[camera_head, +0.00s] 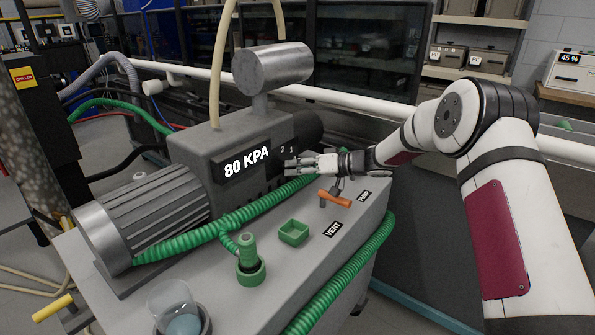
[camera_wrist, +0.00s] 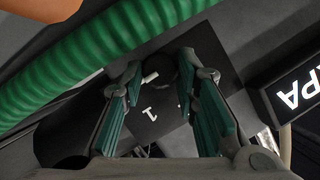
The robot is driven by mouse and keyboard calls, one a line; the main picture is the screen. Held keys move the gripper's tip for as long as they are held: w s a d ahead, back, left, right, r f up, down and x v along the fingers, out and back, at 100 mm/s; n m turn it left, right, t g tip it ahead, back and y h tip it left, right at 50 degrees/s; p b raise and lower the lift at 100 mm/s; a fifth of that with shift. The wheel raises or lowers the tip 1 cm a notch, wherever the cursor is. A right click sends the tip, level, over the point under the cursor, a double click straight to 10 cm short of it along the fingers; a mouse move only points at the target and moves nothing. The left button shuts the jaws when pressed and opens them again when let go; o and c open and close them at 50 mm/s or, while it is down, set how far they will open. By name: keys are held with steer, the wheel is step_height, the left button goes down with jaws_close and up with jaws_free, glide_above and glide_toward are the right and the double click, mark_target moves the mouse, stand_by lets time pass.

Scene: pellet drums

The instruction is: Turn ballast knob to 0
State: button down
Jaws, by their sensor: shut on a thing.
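The ballast knob (camera_wrist: 187,72) is a small dark knob on a dark dial plate (camera_wrist: 148,125) with white digits. The plate is on the grey pump's side, by the 80 KPA display (camera_head: 246,163). A 1 is readable in the wrist view, and a 2 and a 1 show in the head view. My gripper (camera_head: 289,166) reaches in from the right at the plate. Its green-padded fingers (camera_wrist: 163,70) are shut on the knob, which they partly hide. I cannot tell the knob's setting.
A green ribbed hose (camera_head: 225,217) runs just below my gripper. An orange valve handle (camera_head: 335,199) stands near the PUMP label (camera_head: 364,197). The motor (camera_head: 145,214) is at left.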

stand_by(0.5)
steer(key=c, duration=1.2)
jaws_free()
steer(key=shift+c, duration=0.2)
steer(key=v, duration=1.2)
steer(key=shift+f, duration=0.1)
